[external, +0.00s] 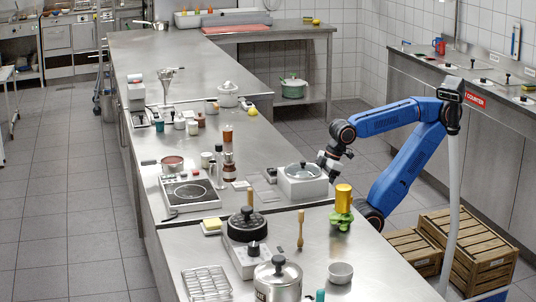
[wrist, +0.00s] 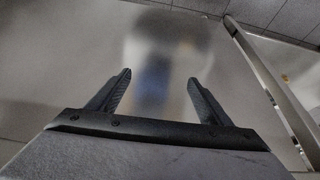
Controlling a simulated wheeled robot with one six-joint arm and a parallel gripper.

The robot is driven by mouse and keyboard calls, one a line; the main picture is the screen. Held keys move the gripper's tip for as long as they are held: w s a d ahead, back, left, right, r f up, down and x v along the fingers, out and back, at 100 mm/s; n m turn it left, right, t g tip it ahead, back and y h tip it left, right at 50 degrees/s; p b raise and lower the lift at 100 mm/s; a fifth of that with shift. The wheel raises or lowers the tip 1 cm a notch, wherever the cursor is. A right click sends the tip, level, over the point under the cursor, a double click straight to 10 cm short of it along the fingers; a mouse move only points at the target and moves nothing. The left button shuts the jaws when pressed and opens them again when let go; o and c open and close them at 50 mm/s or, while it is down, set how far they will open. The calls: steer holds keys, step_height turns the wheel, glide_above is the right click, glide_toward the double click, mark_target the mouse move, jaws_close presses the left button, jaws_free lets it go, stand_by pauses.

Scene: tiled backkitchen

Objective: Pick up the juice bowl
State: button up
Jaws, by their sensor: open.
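My gripper (external: 325,161) is open and empty, above the right edge of the steel counter by a white unit with a round metal top (external: 303,180). In the wrist view, its two dark fingers (wrist: 160,77) stand apart over bare steel. A metal bowl with a pale domed piece (external: 228,95), which looks like a citrus juicer, stands farther back on the counter. A plain grey bowl (external: 341,273) sits at the front right. I cannot tell for certain which is the juice bowl. Neither is between my fingers or visible in the wrist view.
A yellow cylinder on a green base (external: 343,205) stands near my arm. The long steel counter (external: 190,60) also bears a hot plate (external: 190,191), a lidded pot (external: 278,280) and several small containers. Wooden crates (external: 480,250) are on the floor at right.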

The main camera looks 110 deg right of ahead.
steer(key=s+a+r+n+g, duration=0.1)
steer(key=s+a+r+n, duration=0.1)
steer(key=r+n, duration=0.4)
steer(key=s+a+r+n+g, duration=0.15)
steer(key=r+n, duration=0.25)
steer(key=r, duration=0.4)
steer(key=w+a+r+y, duration=0.2)
steer(key=w+a+r, duration=0.65)
steer(key=r, duration=0.35)
steer(key=w+a+r+y, duration=0.1)
steer(key=w+a+r, duration=0.6)
steer(key=a+r, duration=0.4)
steer(key=n+g+y, duration=0.1)
steer(key=n+g, duration=0.1)
steer(key=n, duration=0.4)
glide_above(340, 273)
steer(key=d, duration=0.5)
step_height(340, 273, down, 4)
steer(key=shift+y, duration=0.3)
steer(key=x, duration=1.6)
steer(key=shift+w+d+f, duration=0.15)
steer(key=shift+w, duration=0.2)
steer(key=c, duration=1.2)
